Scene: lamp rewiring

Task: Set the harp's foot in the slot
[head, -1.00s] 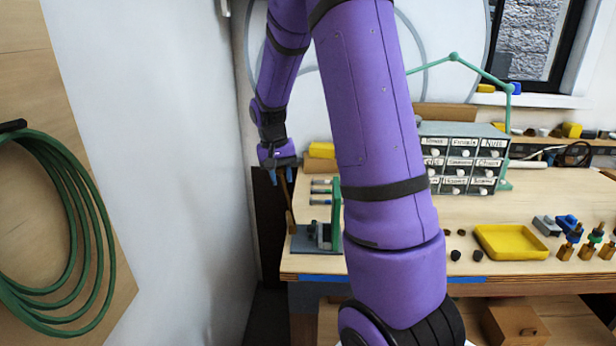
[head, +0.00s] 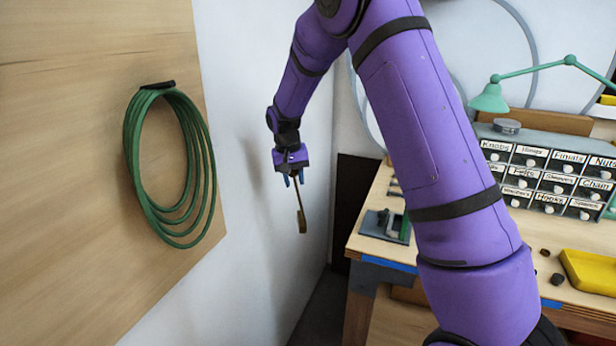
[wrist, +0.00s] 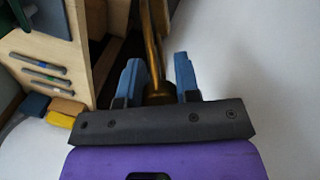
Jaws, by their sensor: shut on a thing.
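My gripper (head: 294,180) is shut on a thin brass-coloured piece (head: 300,212), which I take to be the harp. In the head view it hangs down, slightly tilted, with a wider lower end, in the air left of the bench. In the wrist view the harp (wrist: 153,50) stands between the two blue fingers (wrist: 158,80) and runs out of the top of the picture. A dark grey plate with a green upright (head: 388,225) sits at the bench's left end, apart from the harp. I cannot make out the slot.
The wooden bench (head: 365,250) is at the right, with a labelled drawer cabinet (head: 545,175), a yellow tray (head: 590,270) and a green lamp (head: 490,98). A coiled green hose (head: 140,190) hangs on a wooden panel at the left.

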